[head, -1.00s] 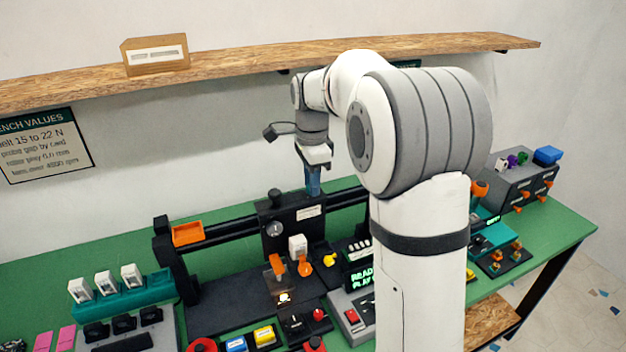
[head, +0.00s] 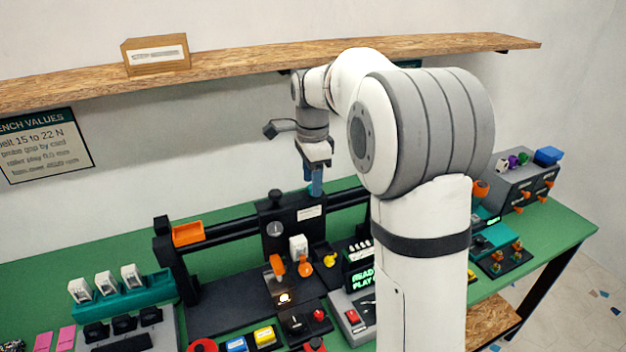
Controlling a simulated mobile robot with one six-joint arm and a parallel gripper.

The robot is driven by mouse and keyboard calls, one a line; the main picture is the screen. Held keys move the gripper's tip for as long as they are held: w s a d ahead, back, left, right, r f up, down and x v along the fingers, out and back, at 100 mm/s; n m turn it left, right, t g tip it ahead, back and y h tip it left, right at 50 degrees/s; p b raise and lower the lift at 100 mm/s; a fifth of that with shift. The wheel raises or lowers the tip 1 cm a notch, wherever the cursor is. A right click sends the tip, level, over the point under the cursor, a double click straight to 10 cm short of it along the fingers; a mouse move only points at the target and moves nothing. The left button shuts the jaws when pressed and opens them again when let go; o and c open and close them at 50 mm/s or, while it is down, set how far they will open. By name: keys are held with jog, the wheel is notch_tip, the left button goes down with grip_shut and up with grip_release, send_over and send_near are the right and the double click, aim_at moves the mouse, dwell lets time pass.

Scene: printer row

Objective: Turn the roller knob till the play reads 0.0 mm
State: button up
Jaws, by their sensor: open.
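My gripper (head: 315,187) points down over the top of the black print carriage (head: 276,243), its blue fingers near the carriage's upper right. The jaws are open; I cannot tell whether the fingertips are beside or behind the carriage top. A small black knob (head: 275,194) stands on the carriage top, left of the fingers. Two orange knobs (head: 277,266) (head: 305,267) and a yellow knob (head: 330,260) sit lower. I cannot tell which one is the roller knob. The green-lettered readout (head: 362,278) shows "READ" and "PLAY"; its value is hidden behind my arm.
A wooden shelf (head: 230,68) with a cardboard box (head: 156,54) runs above the bench. A values card (head: 42,144) hangs on the wall.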

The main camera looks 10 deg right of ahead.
notch_tip(320, 180, up, 7)
jog(key=shift+r+b, duration=0.15)
jog(key=shift+b, duration=0.2)
jog(key=s+f+n+t, duration=0.1)
jog(key=s+f+n, duration=0.3)
jog(key=s, duration=0.5)
jog(key=s+f+n+t+b, duration=0.1)
jog(key=s+f+n, duration=0.2)
jog(key=s+n, duration=0.4)
jog(key=s+f+n+t, duration=0.1)
jog(key=s+f+n, duration=0.3)
jog(key=s, duration=0.8)
jog(key=shift+d+f+n, duration=0.35)
jog(key=shift+d+n, duration=0.05)
jog(key=shift+n, duration=0.6)
